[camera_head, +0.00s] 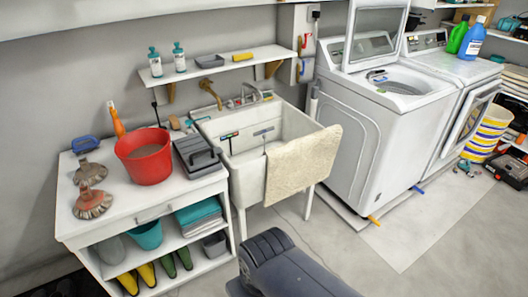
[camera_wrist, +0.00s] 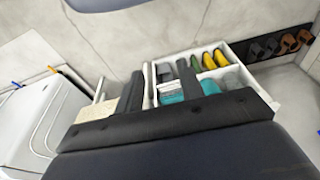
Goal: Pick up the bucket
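A red bucket (camera_head: 148,167) stands upright on the white cabinet top at the left in the head view, with something greyish inside. A smaller teal bucket (camera_head: 146,238) sits on the shelf below it; it also seems to show in the wrist view (camera_wrist: 209,87). I see no red bucket in the wrist view. My gripper (camera_wrist: 161,80) shows there as two dark fingers spread apart, with nothing held between them. It faces the cabinet's lower shelves. In the head view only my dark arm shows at the bottom edge, apart from the cabinet.
A sink (camera_head: 246,171) with a beige towel (camera_head: 302,165) adjoins the cabinet. A wall shelf (camera_head: 223,66) hangs above. A washer (camera_head: 365,146) stands right; floor in front is open.

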